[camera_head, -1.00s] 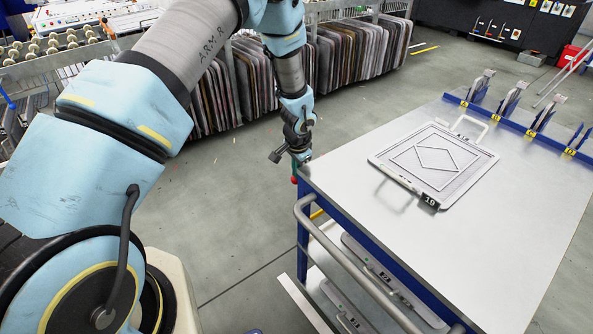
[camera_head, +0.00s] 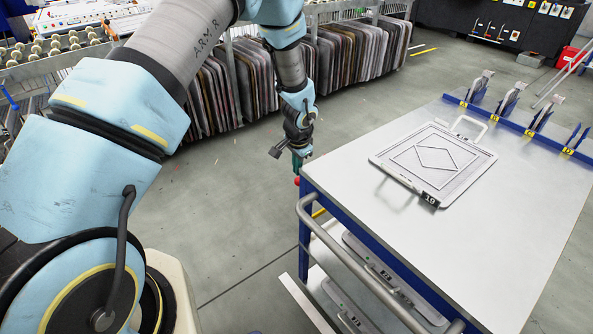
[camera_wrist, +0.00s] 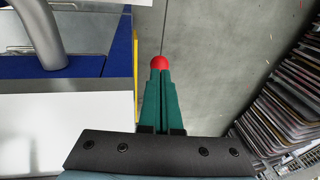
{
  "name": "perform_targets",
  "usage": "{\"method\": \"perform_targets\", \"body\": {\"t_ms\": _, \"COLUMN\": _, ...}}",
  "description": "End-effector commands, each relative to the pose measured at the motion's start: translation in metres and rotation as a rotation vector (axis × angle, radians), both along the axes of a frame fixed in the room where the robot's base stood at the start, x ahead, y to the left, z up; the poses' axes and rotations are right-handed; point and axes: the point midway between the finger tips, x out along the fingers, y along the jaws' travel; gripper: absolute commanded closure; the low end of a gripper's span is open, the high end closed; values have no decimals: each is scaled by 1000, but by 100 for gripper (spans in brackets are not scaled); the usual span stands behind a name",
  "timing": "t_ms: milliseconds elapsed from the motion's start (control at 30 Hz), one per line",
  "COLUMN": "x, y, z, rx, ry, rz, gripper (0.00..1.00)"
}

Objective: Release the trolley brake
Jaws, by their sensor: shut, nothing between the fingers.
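The trolley (camera_head: 350,190) has a grey top, a blue frame and a rounded metal push handle (camera_head: 345,255). A red ball knob, probably the brake lever's end, shows by its near left corner (camera_head: 297,181) and in the wrist view (camera_wrist: 160,62). My gripper (camera_head: 298,163) points down beside that corner. Its green fingers (camera_wrist: 161,82) are shut with nothing between them. Their tips are at the knob and cover part of it; I cannot tell whether they touch. The lever's shaft is hidden. A yellow bar (camera_wrist: 135,70) runs along the trolley's side.
More plates (camera_head: 380,270) lie on the lower shelf. A rack of upright panels (camera_head: 345,62) stands behind my arm. The floor between is clear.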

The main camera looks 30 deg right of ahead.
Motion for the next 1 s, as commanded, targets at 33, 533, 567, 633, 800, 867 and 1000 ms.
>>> {"method": "perform_targets", "body": {"t_ms": 33, "x": -1, "y": 1, "z": 10, "rx": -3, "ry": -2, "rz": 1, "gripper": 100}}
{"method": "perform_targets", "body": {"t_ms": 533, "x": -22, "y": 19, "z": 86, "rx": -1, "ry": 0, "rz": 1, "gripper": 100}}
{"method": "perform_targets", "body": {"t_ms": 567, "x": -22, "y": 20, "z": 88, "rx": -2, "ry": 0, "rz": 1, "gripper": 100}}
{"method": "perform_targets", "body": {"t_ms": 633, "x": -23, "y": 20, "z": 91, "rx": 0, "ry": 0, "rz": 0, "gripper": 100}}
{"method": "perform_targets", "body": {"t_ms": 800, "x": -24, "y": 21, "z": 94, "rx": 1, "ry": 1, "rz": -1, "gripper": 100}}
{"method": "perform_targets", "body": {"t_ms": 867, "x": -24, "y": 21, "z": 94, "rx": 1, "ry": 1, "rz": -1, "gripper": 100}}
{"method": "perform_targets", "body": {"t_ms": 1000, "x": -24, "y": 21, "z": 94, "rx": 1, "ry": 0, "rz": -1, "gripper": 100}}
